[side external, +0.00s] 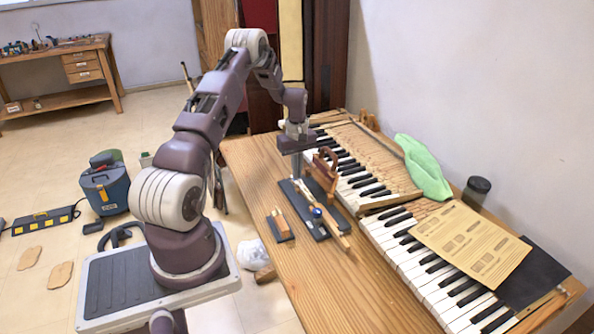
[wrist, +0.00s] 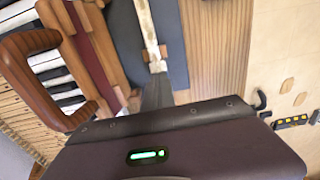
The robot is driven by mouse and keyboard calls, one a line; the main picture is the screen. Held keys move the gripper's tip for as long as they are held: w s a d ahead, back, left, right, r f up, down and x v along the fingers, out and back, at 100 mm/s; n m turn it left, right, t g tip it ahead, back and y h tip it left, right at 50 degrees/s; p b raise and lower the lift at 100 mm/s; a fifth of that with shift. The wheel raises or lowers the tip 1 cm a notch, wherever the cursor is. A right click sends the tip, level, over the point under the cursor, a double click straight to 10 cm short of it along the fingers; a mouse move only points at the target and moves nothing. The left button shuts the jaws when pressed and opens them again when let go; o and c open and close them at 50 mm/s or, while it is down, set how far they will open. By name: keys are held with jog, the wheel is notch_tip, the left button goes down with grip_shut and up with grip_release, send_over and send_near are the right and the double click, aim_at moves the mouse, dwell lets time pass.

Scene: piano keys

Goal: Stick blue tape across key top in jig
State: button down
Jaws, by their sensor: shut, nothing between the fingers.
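My gripper (side external: 296,172) points down over the far end of a dark jig base (side external: 300,198) on the wooden bench. In the wrist view the grey finger end (wrist: 157,92) is shut and empty, beside the light key strip. A wooden key (side external: 330,222) lies lengthwise in the jig, and its pale strip shows in the wrist view (wrist: 148,30). A small blue item (side external: 317,212) sits at the key in the side view. It is too small to tell whether it is tape. I cannot tell whether my fingertips touch the jig.
A wooden handle (side external: 326,168) stands close to my gripper and looms at left in the wrist view (wrist: 30,45). A small dark block with wooden pieces (side external: 280,226) lies nearby. The keyboard (side external: 400,240) runs along the right, with paper (side external: 470,242) and green cloth (side external: 422,167). The front bench is clear.

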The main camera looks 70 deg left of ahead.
jog(key=c, duration=2.1)
grip_release()
jog(key=o, duration=0.5)
jog(key=shift+c, duration=0.2)
jog(key=shift+r, duration=3)
